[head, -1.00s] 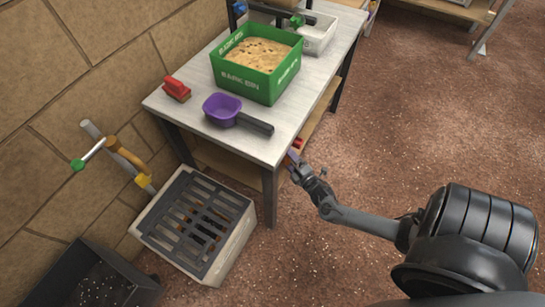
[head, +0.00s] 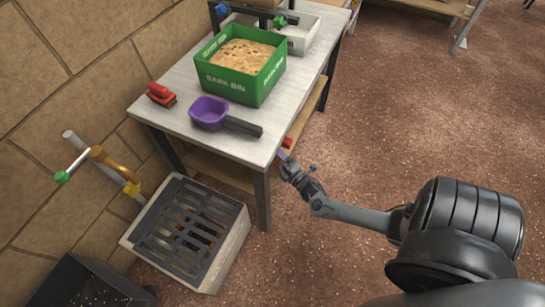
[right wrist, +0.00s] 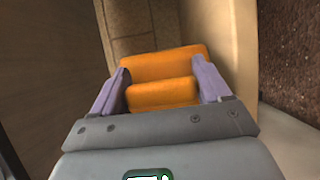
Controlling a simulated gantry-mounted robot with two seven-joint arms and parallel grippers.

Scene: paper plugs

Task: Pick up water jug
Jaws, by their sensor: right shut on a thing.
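My right gripper (head: 283,158) is at the front right leg side of the workbench, low beside its lower shelf. In the right wrist view its purple fingers (right wrist: 160,88) are shut on an orange object (right wrist: 165,65), one block of it between the fingers and a wider part just beyond. Whether this orange object is the water jug, I cannot tell; its full shape is hidden. A small red thing (head: 287,142) shows next to the gripper in the head view. No clear water jug shows on the bench top. My left gripper is not in view.
The bench top (head: 180,95) holds a green bark bin (head: 240,82), a purple scoop (head: 208,113) and a red brush (head: 160,94). A grated drain box (head: 225,262) stands on the floor at the left. The floor at the right (head: 400,120) is open.

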